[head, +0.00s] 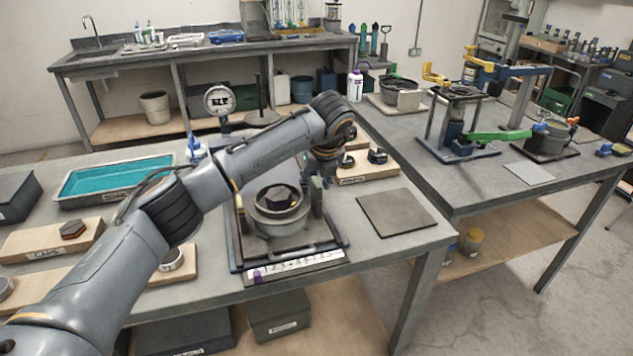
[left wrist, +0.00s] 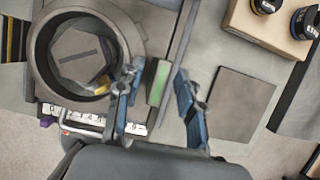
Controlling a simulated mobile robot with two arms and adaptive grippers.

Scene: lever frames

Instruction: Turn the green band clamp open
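A grey round clamp ring (head: 281,212) with a dark hexagonal piece inside stands on a dark base plate on the near bench. It also shows in the left wrist view (left wrist: 42,62). A green handle (left wrist: 159,82) stands at the ring's right side in that view. In the head view only a little green shows there, partly hidden by my gripper. My left gripper (left wrist: 156,92) has its two blue fingers apart, one on each side of the green handle. Gaps show on both sides, so it is not shut on it. My right gripper is not in view.
A numbered white scale strip (head: 297,267) lies along the base's front edge. A flat grey plate (head: 397,212) lies to the right. A wooden block (head: 367,165) with dark knobs is behind. A teal tray (head: 115,177) stands left. Another green lever (head: 497,136) is on the right bench.

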